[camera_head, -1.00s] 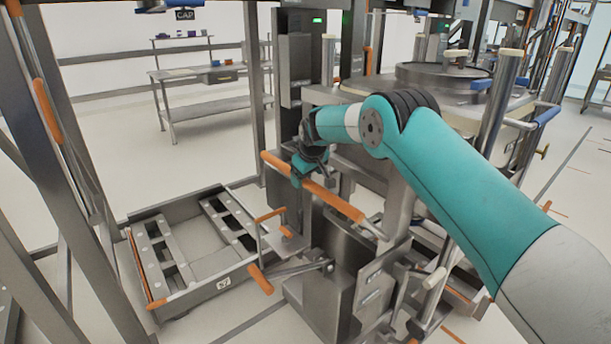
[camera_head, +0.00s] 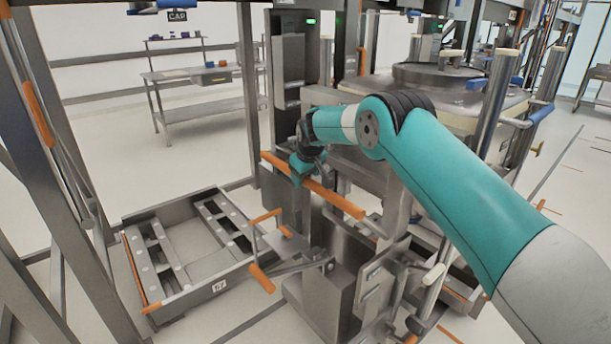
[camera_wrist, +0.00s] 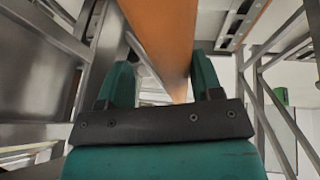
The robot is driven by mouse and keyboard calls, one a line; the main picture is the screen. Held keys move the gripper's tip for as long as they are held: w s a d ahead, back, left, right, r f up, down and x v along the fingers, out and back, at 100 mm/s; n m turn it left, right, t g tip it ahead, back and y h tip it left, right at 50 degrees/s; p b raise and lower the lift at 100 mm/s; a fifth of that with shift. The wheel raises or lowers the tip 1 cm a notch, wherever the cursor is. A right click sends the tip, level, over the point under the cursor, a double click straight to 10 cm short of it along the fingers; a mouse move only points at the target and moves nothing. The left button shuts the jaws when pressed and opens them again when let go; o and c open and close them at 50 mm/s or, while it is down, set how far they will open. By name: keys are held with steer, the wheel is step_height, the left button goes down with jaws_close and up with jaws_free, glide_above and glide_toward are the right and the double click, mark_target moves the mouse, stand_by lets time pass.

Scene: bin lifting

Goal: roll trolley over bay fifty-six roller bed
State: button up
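The trolley is a grey steel frame with a mast (camera_head: 290,75) and a long orange handle bar (camera_head: 340,203). My gripper (camera_head: 303,168) is at the left part of this bar. A low steel bed (camera_head: 185,250) with two slotted rails lies on the floor left of the trolley. Its front label (camera_head: 219,286) seems to read 57. The trolley's lower parts are partly hidden by its own body.
Steel posts (camera_head: 35,150) stand close at the left. A steel vessel (camera_head: 440,75) with a broad round top stands behind my arm at the right. A workbench (camera_head: 190,75) is at the back, with open floor before it.

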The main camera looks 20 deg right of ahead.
steer(key=shift+r, duration=0.1)
steer(key=shift+s+a+r, duration=0.1)
steer(key=shift+s+r, duration=0.05)
steer(key=shift+r, duration=0.3)
steer(key=b+v, duration=0.3)
steer(key=v, duration=1.3)
steer(key=shift+s, duration=0.15)
steer(key=shift+r, duration=0.1)
